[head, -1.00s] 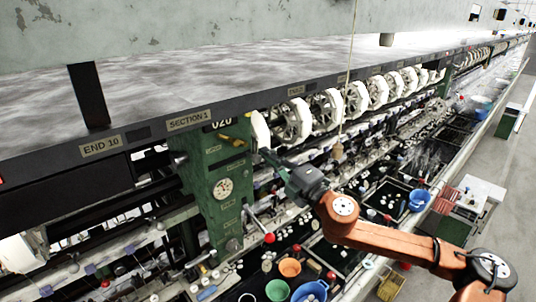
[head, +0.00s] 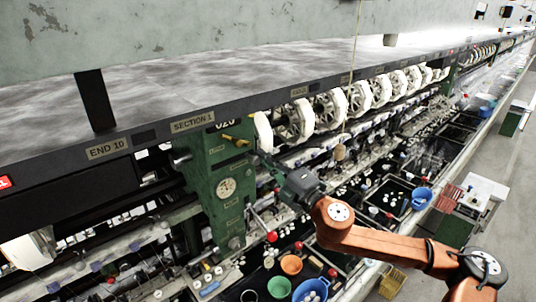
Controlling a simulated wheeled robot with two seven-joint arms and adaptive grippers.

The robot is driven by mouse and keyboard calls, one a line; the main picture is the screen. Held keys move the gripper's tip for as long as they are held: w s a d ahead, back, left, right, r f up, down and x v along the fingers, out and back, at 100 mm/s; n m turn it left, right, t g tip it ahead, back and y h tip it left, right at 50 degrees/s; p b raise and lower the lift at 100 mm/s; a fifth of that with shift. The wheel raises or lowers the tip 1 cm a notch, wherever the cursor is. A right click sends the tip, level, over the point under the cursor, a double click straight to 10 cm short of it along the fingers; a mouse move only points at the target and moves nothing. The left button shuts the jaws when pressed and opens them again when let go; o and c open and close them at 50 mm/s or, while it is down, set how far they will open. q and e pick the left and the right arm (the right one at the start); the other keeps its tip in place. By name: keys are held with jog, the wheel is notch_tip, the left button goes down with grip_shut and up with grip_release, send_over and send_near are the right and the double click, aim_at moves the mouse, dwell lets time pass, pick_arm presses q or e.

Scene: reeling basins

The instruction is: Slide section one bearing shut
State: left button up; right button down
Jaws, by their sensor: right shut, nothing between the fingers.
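The green section one post (head: 224,190) stands left of centre under the SECTION 1 label (head: 193,123). It carries a yellow handle (head: 235,140) near its top and a round dial. The first white reel (head: 264,131) is just right of the post. The bearing itself cannot be made out clearly between post and reel. My right gripper (head: 264,163) is shut and empty, pointing left at the post's right side, just below the first reel. Whether its tips touch anything is not clear. My left gripper is not in view.
A row of white reels (head: 331,109) runs back to the right. Below are a red-knobbed lever (head: 272,237), an orange bowl (head: 291,264) and a blue basin (head: 421,198). A wooden weight (head: 339,152) hangs on a cord beyond my gripper.

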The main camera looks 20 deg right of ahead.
jog(key=shift+s+a, duration=0.2)
jog(key=shift+a, duration=0.35)
jog(key=shift+s+a, duration=0.2)
jog(key=shift+a, duration=0.45)
jog(key=shift+s+a, duration=0.3)
jog(key=shift+a, duration=0.55)
jog(key=shift+s+a, duration=0.3)
jog(key=shift+a, duration=0.6)
jog(key=shift+s+a, duration=0.3)
jog(key=shift+a, duration=0.55)
jog(key=shift+s+a, duration=0.3)
jog(key=shift+a, duration=0.6)
jog(key=shift+w+d, duration=0.2)
jog(key=shift+d, duration=0.5)
